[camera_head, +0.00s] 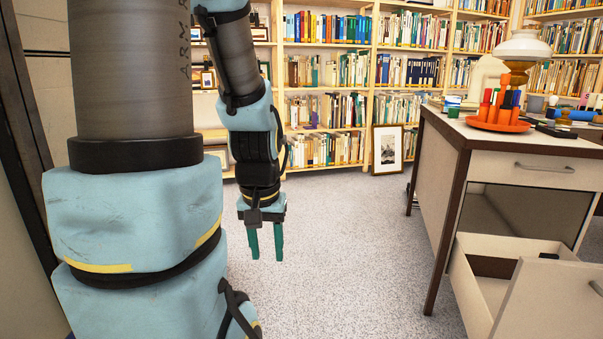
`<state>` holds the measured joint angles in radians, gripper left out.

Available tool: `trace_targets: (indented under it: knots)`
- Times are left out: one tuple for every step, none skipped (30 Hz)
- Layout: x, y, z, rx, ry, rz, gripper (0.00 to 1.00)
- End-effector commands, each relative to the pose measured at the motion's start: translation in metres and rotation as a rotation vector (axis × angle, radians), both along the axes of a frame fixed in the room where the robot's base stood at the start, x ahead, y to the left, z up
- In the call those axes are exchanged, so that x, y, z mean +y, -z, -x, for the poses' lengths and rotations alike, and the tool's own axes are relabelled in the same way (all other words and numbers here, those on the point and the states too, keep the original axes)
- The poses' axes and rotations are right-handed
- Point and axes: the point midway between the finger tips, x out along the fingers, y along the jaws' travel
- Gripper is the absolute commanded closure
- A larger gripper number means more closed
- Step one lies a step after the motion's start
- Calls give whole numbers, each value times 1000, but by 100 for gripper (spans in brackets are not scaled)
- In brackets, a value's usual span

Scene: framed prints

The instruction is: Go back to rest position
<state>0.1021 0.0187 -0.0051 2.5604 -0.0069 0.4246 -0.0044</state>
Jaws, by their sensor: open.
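My gripper (266,256) hangs at the end of my arm, left of the middle of the picture. Its two green fingers point straight down and stand apart, with nothing between them. Below and around it is bare grey carpet (340,255). My arm's large blue and grey links fill the left side of the view and hide what lies behind them. The gripper is apart from the desk (464,144) at the right.
The desk's lower drawer (485,289) stands open into the room, with a small dark object inside. An orange tray (499,126) and a lamp (525,47) stand on the desk. A framed print (387,149) leans against the bookshelves (330,92). The floor between is clear.

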Motion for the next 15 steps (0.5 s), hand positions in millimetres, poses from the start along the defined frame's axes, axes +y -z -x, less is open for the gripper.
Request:
trace_targets:
  knots:
    - [0,-21,0,0,1,0,55]
    - [0,-28,0,0,1,0,55]
    - [0,-36,0,0,1,0,55]
    - [0,-45,0,-1,1,0,55]
    - [0,-52,0,-1,2,0,55]
    - [0,-65,0,-1,2,0,55]
    - [0,-73,0,-1,2,0,55]
    - [0,-83,0,-1,2,0,55]
    - [0,-97,0,-1,2,0,55]
    - [0,-106,0,-1,2,0,55]
    - [0,-116,0,-1,2,0,55]
    - [0,-128,0,-1,2,0,55]
    - [0,-138,-1,-1,2,0,55]
    - [0,-147,-1,-1,2,0,55]
    - [0,-160,-1,-1,3,0,55]
